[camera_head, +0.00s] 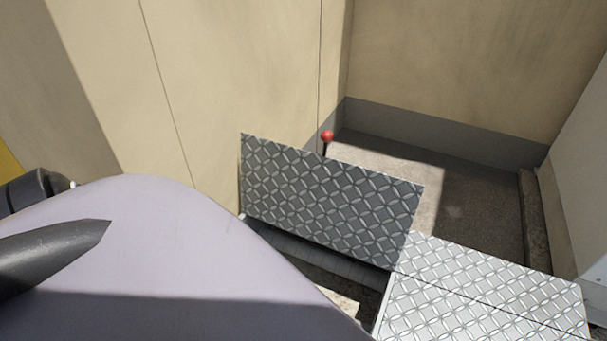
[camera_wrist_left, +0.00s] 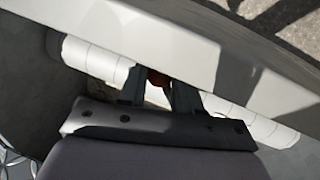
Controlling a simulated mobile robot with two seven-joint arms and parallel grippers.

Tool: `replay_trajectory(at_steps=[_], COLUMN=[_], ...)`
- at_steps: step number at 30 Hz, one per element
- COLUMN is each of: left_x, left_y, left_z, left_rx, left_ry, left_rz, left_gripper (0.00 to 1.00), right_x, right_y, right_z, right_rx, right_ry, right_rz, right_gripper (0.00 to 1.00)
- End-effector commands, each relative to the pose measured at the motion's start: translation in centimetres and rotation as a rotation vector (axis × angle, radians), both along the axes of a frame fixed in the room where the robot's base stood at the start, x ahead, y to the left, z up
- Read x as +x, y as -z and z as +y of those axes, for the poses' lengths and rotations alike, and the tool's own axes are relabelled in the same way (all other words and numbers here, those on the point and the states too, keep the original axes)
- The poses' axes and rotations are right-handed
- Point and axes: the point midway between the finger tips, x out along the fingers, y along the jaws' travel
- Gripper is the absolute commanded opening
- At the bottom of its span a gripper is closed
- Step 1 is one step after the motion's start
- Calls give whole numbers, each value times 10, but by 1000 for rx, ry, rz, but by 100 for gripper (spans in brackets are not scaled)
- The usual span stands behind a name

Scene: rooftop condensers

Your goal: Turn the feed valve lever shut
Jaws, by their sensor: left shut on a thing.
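In the left wrist view my left gripper (camera_wrist_left: 158,90) is shut on a small red piece, taken as the feed valve lever (camera_wrist_left: 157,77). Only a bit of its red shows between the dark fingers; the rest is hidden. It sits at a white wrapped pipe (camera_wrist_left: 96,60), under a pale flat edge. In the head view my left gripper is hidden, with a large pale lilac link of mine across the lower left. A red ball knob on a dark stem (camera_head: 327,136) stands behind the raised tread plate (camera_head: 325,195). My right gripper is not in view.
A second tread plate (camera_head: 490,290) lies flatter at the lower right. A dark gap (camera_head: 330,270) opens below the raised plate. Tan walls (camera_head: 230,70) close off the back and left. Gravelly floor (camera_head: 470,190) lies clear behind the plates.

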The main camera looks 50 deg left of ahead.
Motion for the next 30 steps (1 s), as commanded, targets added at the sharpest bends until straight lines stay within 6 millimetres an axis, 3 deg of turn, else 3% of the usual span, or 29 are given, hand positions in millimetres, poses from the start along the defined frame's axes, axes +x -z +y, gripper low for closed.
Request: replay_trajectory(at_steps=[12, 29, 30], left_x=[-14, -15, -15], left_y=[0, 0, 0], left_z=[10, 11, 11], left_rx=[1, 1, 1], left_ry=[204, 237, 237], left_rz=[-1, -2, -2], left_gripper=[0, 0, 36], right_x=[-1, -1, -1], right_y=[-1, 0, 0], right_z=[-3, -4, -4], right_rx=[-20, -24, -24], right_ry=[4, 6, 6], right_rz=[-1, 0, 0], right_gripper=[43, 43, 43])
